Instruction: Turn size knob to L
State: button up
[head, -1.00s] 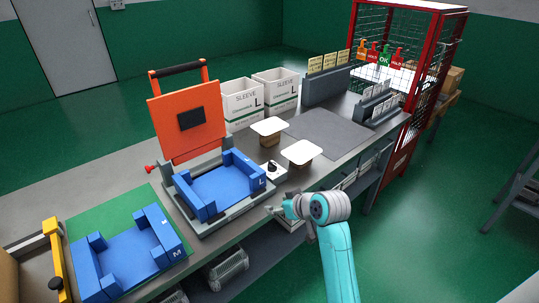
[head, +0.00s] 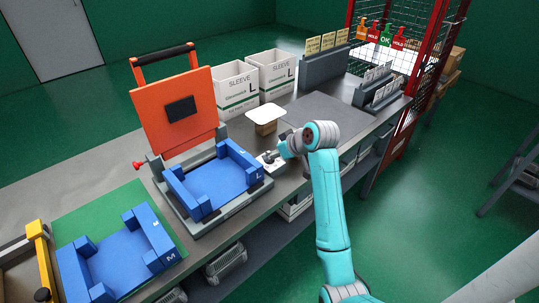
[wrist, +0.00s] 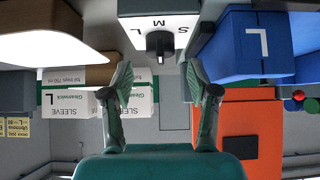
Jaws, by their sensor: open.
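The size knob (wrist: 158,44) is a black knob on a pale panel (wrist: 187,22) marked S, M and L, upside down in the wrist view. Its exact setting is hard to tell. In the head view the panel (head: 264,163) lies on the bench just right of the blue L fixture (head: 221,180), partly behind my gripper (head: 275,156). My gripper also shows in the wrist view (wrist: 161,78), open and empty. Its two fingers are spread to either side of the knob's line, with the knob ahead and apart from them.
An orange lid (head: 172,117) stands raised behind the blue L fixture. A white-topped tray (head: 265,114) and two sleeve boxes (head: 237,87) stand behind. A blue M fixture (head: 120,258) is at left. The dark mat (head: 340,113) is bare.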

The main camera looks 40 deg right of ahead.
jog(key=shift+x, duration=2)
grip_shut()
